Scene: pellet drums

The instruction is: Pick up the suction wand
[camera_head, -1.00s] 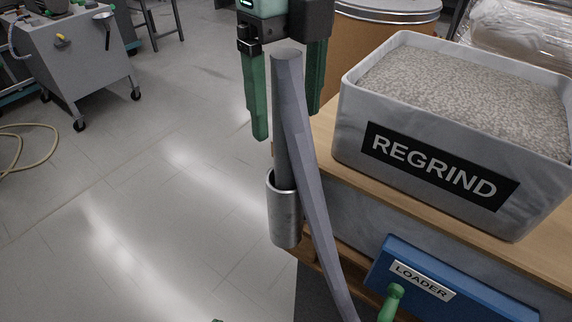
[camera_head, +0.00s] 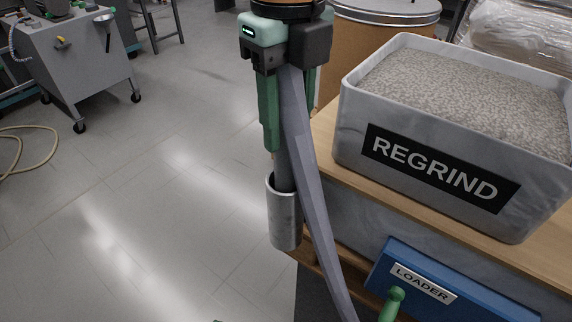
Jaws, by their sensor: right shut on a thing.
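The suction wand (camera_head: 283,171) is a grey tube standing nearly upright, its lower end inside a metal cup holder (camera_head: 284,222). A flat grey hose (camera_head: 318,220) runs from its top down in front of the holder. My right gripper (camera_head: 288,135) reaches down from above with its green fingers on both sides of the wand's upper part, shut on it. The wand's top is hidden behind the gripper body. The right finger is mostly hidden behind the hose. My left gripper does not show.
A grey bin labelled REGRIND (camera_head: 440,175), full of pellets, stands on a wooden top right of the wand. A blue LOADER box (camera_head: 450,290) with a green handle (camera_head: 392,302) is below. A brown drum (camera_head: 375,45) stands behind. The floor at left is open.

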